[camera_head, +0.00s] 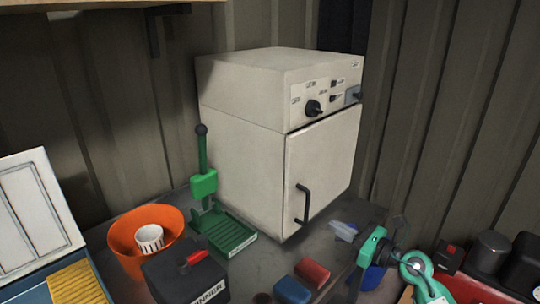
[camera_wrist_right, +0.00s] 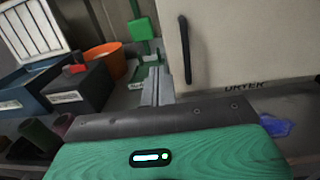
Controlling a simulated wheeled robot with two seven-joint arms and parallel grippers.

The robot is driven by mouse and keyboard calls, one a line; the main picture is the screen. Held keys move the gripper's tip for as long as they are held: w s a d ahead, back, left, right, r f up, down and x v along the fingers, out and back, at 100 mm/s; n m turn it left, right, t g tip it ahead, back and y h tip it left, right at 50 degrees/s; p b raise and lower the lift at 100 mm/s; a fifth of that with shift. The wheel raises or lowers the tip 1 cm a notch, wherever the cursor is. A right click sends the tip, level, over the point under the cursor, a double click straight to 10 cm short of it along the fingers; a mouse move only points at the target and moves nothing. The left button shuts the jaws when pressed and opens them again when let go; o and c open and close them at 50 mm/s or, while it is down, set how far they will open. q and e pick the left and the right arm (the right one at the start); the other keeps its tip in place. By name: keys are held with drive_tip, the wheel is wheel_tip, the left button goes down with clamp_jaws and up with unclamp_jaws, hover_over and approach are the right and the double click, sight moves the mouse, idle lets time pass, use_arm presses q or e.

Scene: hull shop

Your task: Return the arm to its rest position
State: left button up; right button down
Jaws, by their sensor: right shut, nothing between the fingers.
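My right gripper (camera_head: 344,231) is low at the right of the head view, its green wrist behind it. Its two grey fingers (camera_wrist_right: 157,86) are together with nothing between them in the right wrist view. The fingertips point toward the lower front of a cream cabinet (camera_head: 245,140), labelled DRYER in the wrist view. The cabinet door (camera_head: 325,170) looks shut, and its black handle (camera_head: 303,204) is apart from the fingers. The handle also shows in the wrist view (camera_wrist_right: 185,50). My left gripper is not in view.
A green lever stand (camera_head: 205,185) is left of the cabinet. An orange bowl (camera_head: 125,240) holding a white cup (camera_head: 149,238) stands further left, behind a black box (camera_head: 180,275). Red (camera_head: 312,272) and blue (camera_head: 292,290) blocks lie near the front. A red tray (camera_head: 465,288) is at right.

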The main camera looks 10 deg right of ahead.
drive_tip(key=s+d+r+m+t+h, duration=0.3)
drive_tip(key=m+t+h, duration=0.45)
drive_tip(key=m, duration=0.95)
drive_tip(key=s+d+f+m+g+h, duration=0.45)
drive_tip(key=s+f+m+h, duration=0.35)
drive_tip(key=m, duration=0.8)
drive_tip(key=s+a+f+m+g+y, duration=0.2)
drive_tip(key=s+a+f+m+g, duration=0.3)
drive_tip(key=s+f+g, duration=0.45)
drive_tip(key=s+a+f+m+g+y, duration=0.2)
drive_tip(key=s+a+f+m+g, duration=0.4)
drive_tip(key=s, duration=0.7)
wheel_tip(320, 180, down, 33)
drive_tip(key=n, duration=0.2)
drive_tip(key=s+d+f, duration=0.2)
drive_tip(key=s+f, duration=0.7)
drive_tip(key=s+d+f, duration=0.2)
drive_tip(key=s+f, duration=0.7)
drive_tip(key=s, duration=0.1)
drive_tip(key=shift+s+f, duration=0.15)
drive_tip(key=shift+f, duration=0.05)
drive_tip(key=shift+d+h, duration=0.1)
drive_tip(key=shift+h, duration=0.15)
